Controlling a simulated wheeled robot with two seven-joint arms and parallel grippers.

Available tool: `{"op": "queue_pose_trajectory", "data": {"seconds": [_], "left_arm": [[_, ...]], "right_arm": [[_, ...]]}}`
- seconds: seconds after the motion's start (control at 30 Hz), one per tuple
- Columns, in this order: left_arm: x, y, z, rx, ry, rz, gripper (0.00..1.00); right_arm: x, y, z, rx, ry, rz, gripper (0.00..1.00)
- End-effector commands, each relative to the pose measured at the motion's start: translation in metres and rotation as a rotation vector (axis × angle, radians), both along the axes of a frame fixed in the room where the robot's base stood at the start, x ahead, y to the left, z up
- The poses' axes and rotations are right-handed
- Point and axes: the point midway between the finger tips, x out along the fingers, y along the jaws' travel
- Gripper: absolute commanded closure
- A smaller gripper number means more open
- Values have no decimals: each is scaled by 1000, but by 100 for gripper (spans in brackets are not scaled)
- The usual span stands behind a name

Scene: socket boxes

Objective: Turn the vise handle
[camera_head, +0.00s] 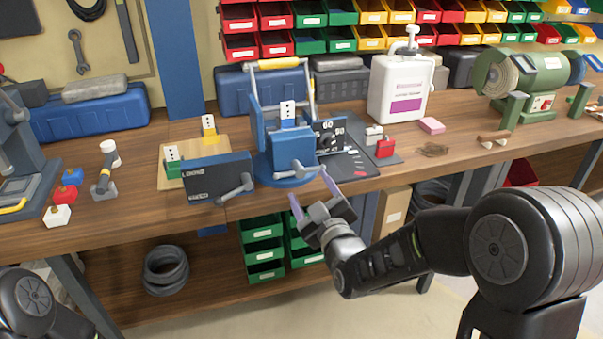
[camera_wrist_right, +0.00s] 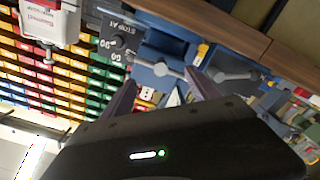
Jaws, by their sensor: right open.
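The blue vise (camera_head: 291,150) stands near the front edge of the workbench, with a card bearing sockets above its front block. Its grey handle (camera_head: 299,166) sticks out at the front; in the right wrist view a grey handle (camera_wrist_right: 161,69) shows ahead, between the fingers. My right gripper (camera_head: 313,196) is open and empty, just in front of and below the vise, apart from the handle. Its purple fingers (camera_wrist_right: 162,92) also show spread in the wrist view. My left gripper is out of view; only part of that arm shows at lower left.
A dark panel (camera_head: 214,180) with its own grey lever (camera_head: 235,187) stands left of the vise. A dial marked with numbers (camera_head: 329,136) stands right of it. The bench's front edge is close to my gripper.

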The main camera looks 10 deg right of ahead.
Motion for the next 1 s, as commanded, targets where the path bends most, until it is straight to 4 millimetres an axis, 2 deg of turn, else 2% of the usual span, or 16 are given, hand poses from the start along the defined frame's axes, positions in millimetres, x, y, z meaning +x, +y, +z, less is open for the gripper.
{"op": "queue_pose_trajectory", "data": {"seconds": [0.17,0.6,0.73,1.0], "left_arm": [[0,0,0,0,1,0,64],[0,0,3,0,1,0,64],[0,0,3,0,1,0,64],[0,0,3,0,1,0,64]], "right_arm": [[9,1,0,-1,0,0,31],[70,4,-1,0,2,0,31],[77,5,-1,1,1,0,31],[78,5,-1,2,2,0,32]]}}
